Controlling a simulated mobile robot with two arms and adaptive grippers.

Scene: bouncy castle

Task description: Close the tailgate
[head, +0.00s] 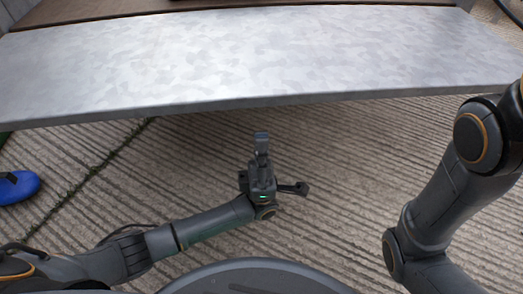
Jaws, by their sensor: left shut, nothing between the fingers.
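The tailgate (250,55) is a wide grey galvanised metal panel across the top of the head view. It is lowered, lying about flat, with its near edge toward me. My left gripper (261,138) is in front of and below that near edge, apart from it in the picture. Its fingers are shut and hold nothing. My right arm comes up at the right side, and its gripper is out of the picture. The tailgate's right end is partly hidden behind that arm.
A brown bed floor (200,7) shows behind the tailgate. A blue object (18,186) lies on the ground at the left edge. The ribbed concrete ground (330,150) is clear between me and the tailgate.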

